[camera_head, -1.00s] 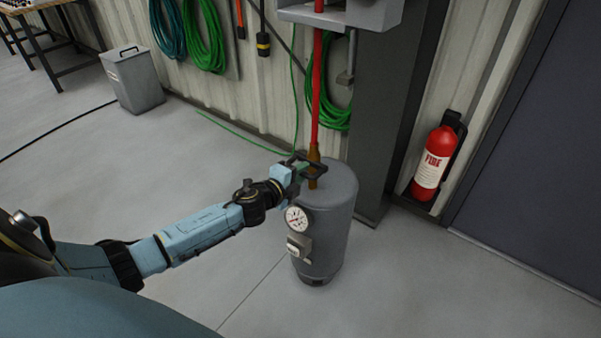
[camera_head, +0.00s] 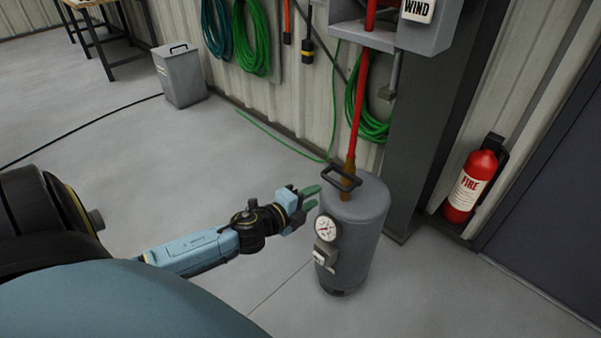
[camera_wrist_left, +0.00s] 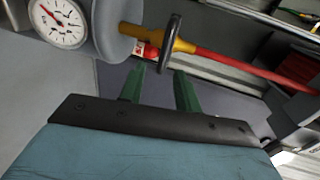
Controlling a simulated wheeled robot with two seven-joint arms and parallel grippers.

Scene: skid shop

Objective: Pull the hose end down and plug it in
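The red hose (camera_head: 359,105) hangs down from a grey box on the wall. Its brass end (camera_head: 349,177) meets the top of the grey tank (camera_head: 353,230), beside the black handle (camera_head: 341,178). In the left wrist view the brass end (camera_wrist_left: 172,42) lies against the tank top, with the black handle (camera_wrist_left: 172,45) crossing in front. My left gripper (camera_head: 315,197) is open and empty, just left of the tank top and apart from the hose. Its two green fingers (camera_wrist_left: 161,88) stand apart in the left wrist view. My right gripper is not in view.
The grey box (camera_head: 425,33) with the WIND label hangs on a dark post (camera_head: 428,120). A fire extinguisher (camera_head: 470,185) stands right of the tank. A grey bin (camera_head: 181,78) and coiled green hoses (camera_head: 252,40) are at the back. The floor left of the tank is clear.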

